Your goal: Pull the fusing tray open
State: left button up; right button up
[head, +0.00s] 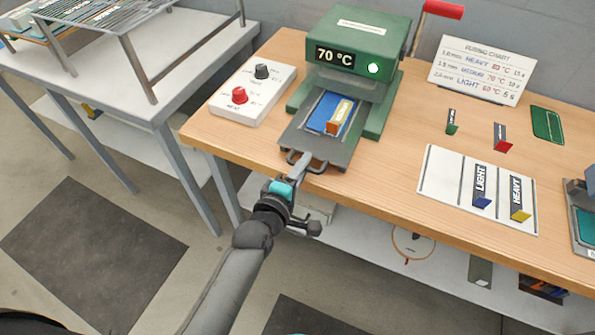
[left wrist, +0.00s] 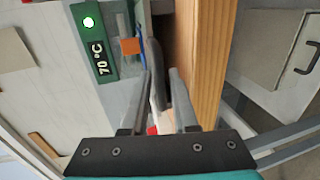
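The green press (head: 355,45) stands at the back of the wooden table and its display reads 70 °C. The grey fusing tray (head: 318,146) projects toward me from under the press head. A blue piece (head: 325,108) and an orange-yellow piece (head: 340,114) lie on it. The tray's dark loop handle (head: 297,158) is at its front edge. My left gripper (head: 299,172) is at this handle. In the left wrist view my left gripper (left wrist: 160,80) has its fingers apart, with the handle (left wrist: 156,78) between them; contact is unclear. My right gripper is out of view.
A white control box (head: 252,95) with red and black knobs stands left of the press. A white card (head: 440,180) with LIGHT and HEAVY tags lies to the right. The fusing chart (head: 480,70) stands behind. The wooden tabletop (head: 390,165) is bare beside the tray.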

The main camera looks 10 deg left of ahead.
pick_arm(q)
jog(key=p+v, duration=0.1)
jog(key=v, duration=1.4)
jog(key=shift+s, duration=0.1)
jog(key=s+a+f+m+g+y+b, duration=0.1)
jog(key=s+a+f+m+g, duration=0.2)
jog(key=f, duration=1)
jog(key=s+f+m+g+y+b, duration=0.1)
jog(key=s+f+m+g+b, duration=0.25)
jog(key=f, duration=1.05)
jog(key=s+a+f+m+g, duration=0.2)
jog(key=s+f+m, duration=0.1)
jog(key=s+f, duration=0.3)
jog(key=s+a+f+m+g+y+b, duration=0.1)
jog(key=s+a+f+m+g, duration=0.1)
jog(key=s+f, duration=0.4)
jog(key=s+a+f+m+g+y, duration=0.1)
jog(key=s+a+f+m+g, duration=0.1)
jog(key=s+f+m, duration=0.4)
jog(key=shift+s+a+g, duration=0.25)
jog(key=shift+s+g, duration=0.5)
jog(key=shift+s, duration=0.5)
